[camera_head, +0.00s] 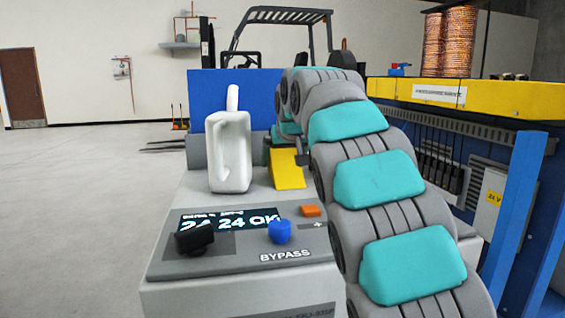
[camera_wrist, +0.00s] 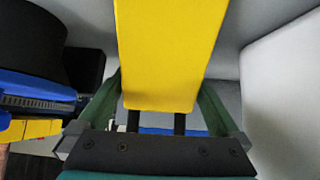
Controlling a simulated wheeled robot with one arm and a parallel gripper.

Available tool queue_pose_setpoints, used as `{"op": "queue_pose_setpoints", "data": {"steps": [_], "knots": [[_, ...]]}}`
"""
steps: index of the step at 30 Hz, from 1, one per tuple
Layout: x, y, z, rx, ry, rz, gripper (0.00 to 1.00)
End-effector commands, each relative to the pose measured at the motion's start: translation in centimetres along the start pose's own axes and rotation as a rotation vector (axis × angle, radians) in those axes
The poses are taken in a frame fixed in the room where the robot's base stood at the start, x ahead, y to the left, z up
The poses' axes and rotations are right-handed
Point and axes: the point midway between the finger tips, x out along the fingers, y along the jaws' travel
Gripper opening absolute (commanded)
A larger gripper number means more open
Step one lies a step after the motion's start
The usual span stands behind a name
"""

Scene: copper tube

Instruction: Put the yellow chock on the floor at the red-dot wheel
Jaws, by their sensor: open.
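The yellow chock (camera_head: 288,169) stands on the back part of the grey console top in the head view, close to the white jug. In the wrist view the chock (camera_wrist: 168,50) fills the upper middle as a broad yellow face. My gripper (camera_wrist: 161,95) is open, with one green finger on each side of the chock's near end. I cannot tell whether either finger touches it. In the head view my arm hides most of the gripper. No red-dot wheel can be made out in either view.
The white jug (camera_head: 230,150) stands left of the chock. The console top (camera_head: 185,212) carries a display, knobs and buttons in front. A blue and yellow machine (camera_head: 485,97) with copper coils is at right. A forklift (camera_head: 277,40) is behind. Open floor (camera_head: 80,190) lies at left.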

Motion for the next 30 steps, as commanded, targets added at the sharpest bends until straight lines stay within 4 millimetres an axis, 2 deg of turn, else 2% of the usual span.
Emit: {"op": "queue_pose_setpoints", "data": {"steps": [9, 15, 23, 30], "knots": [[-6.5, 0.0, 0.0, 0.0, 0.005, 0.0, 1.0], [-9.5, 0.0, 0.0, -0.001, 0.003, 0.0, 1.0], [-10.8, -0.2, 0.0, -0.006, 0.002, -0.005, 1.0], [-9.9, -0.6, -0.4, -0.015, 0.008, -0.011, 1.0]]}}
